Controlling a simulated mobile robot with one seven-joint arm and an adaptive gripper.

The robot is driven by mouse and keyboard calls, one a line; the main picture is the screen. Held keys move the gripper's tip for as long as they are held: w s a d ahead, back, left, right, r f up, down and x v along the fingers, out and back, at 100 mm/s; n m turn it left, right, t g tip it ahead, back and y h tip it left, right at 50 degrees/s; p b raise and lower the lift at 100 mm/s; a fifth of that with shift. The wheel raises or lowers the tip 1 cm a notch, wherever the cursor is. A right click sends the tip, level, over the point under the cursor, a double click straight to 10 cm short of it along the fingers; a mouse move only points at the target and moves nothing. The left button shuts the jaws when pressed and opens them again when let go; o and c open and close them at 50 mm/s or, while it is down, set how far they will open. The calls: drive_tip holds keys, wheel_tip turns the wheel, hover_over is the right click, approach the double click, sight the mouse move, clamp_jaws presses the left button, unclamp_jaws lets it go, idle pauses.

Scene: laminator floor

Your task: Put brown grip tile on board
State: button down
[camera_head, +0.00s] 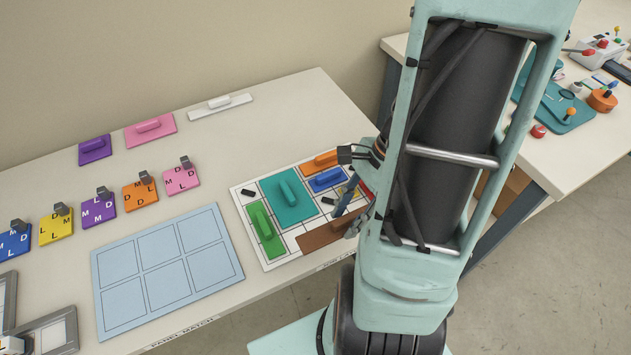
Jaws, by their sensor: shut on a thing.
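The brown grip tile (318,237) is at the front right of the white gridded board (249,220). It lies over or on the board's front right part; I cannot tell whether it rests flat. My gripper (345,214) is over the tile's right part and is shut on it. The tile's grip and right end are hidden by the gripper and my arm. On the board are a green grip tile (266,229), a teal grip tile (288,195), a blue grip tile (327,179) and an orange grip tile (322,161).
A light blue panel of marked squares (167,266) lies left of the board. Purple (95,149), pink (150,130) and white (220,104) grip tiles lie at the back. Several lettered tiles (98,209) stand in a row at left. My arm covers the table's right end.

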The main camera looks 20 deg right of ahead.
drive_tip(key=b, duration=0.5)
hover_over(330, 217)
drive_tip(key=s+a, duration=0.1)
drive_tip(key=s, duration=0.1)
drive_tip(key=f, duration=0.6)
drive_tip(key=shift+s+f, duration=0.1)
drive_tip(key=shift+s, duration=0.1)
drive_tip(key=f+b, duration=0.2)
drive_tip(key=f, duration=0.1)
drive_tip(key=shift+w, duration=0.35)
drive_tip(key=shift+f+b, duration=0.3)
drive_tip(key=shift+f, duration=0.15)
drive_tip(key=c, duration=1.4)
unclamp_jaws()
